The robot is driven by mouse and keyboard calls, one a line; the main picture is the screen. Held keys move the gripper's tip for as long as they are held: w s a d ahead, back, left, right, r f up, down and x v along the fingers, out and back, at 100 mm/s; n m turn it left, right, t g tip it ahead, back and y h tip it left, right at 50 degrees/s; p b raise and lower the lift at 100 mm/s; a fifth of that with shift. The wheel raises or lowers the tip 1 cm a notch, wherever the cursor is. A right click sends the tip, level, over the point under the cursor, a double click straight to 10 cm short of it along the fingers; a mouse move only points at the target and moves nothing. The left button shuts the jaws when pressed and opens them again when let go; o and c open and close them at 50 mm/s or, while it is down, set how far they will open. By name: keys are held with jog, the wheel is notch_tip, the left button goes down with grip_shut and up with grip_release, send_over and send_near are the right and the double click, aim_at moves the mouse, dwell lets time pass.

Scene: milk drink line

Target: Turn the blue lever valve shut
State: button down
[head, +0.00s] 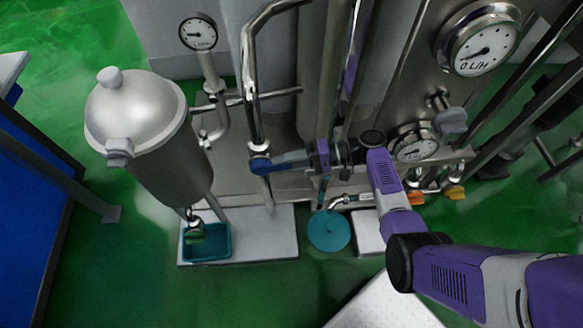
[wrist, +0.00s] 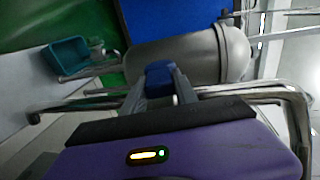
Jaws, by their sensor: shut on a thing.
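The blue lever (head: 260,165) of the valve sits on the upright steel pipe (head: 253,115), near the middle of the head view. My gripper (head: 276,162) reaches it from the right, with its jaws shut on the lever. In the wrist view the blue lever end (wrist: 159,78) shows between the two fingers of my gripper (wrist: 161,90). The fingers and the pipe hide much of the valve, so I cannot tell the lever's exact angle to the pipe.
A steel filter housing (head: 140,120) stands left of the pipe, with a teal tray (head: 222,252) below it. A pressure gauge (head: 198,33) is behind. A teal disc (head: 329,231) lies low in the middle. Larger gauges (head: 478,40) and pipes crowd the right.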

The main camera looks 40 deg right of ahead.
jog(key=shift+f+t+y+b, duration=0.6)
jog(key=shift+f+y+b, duration=0.25)
jog(key=shift+b, duration=1.1)
jog(key=shift+r, duration=0.1)
jog(key=c, duration=1)
grip_release()
jog(key=shift+o, duration=0.2)
notch_tip(320, 180, up, 20)
jog(key=p, duration=0.4)
